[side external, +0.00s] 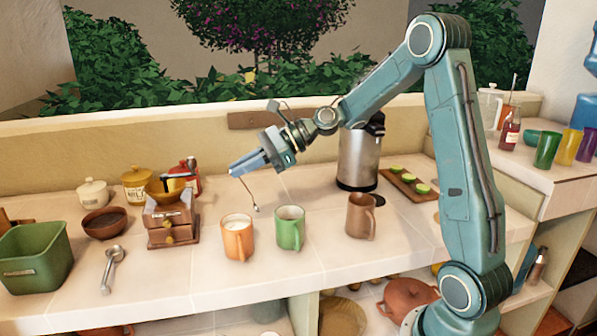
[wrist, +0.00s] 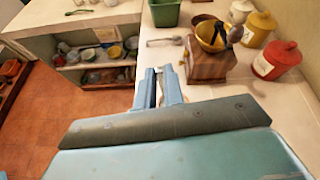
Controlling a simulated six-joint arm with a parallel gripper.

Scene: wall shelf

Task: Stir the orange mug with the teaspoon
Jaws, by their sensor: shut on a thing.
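The orange mug (side external: 238,242) stands upright on the counter, left of the green mug, with something white inside. My gripper (side external: 236,170) is above and behind it in the side view, shut on the thin handle of the teaspoon (side external: 249,194). The teaspoon hangs down at a slant to the right, its small bowl end in the air above the mugs and outside the orange mug. In the wrist view the gripper fingers (wrist: 159,73) show close together. The teaspoon cannot be made out there, and the orange mug is largely or wholly hidden.
A green mug (side external: 290,229) stands close on the right, then a brown mug (side external: 361,217). A coffee grinder (side external: 171,220) is left of the orange mug. A metal scoop (side external: 112,266) and green bin (side external: 36,256) lie further left. A steel urn (side external: 358,160) stands behind.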

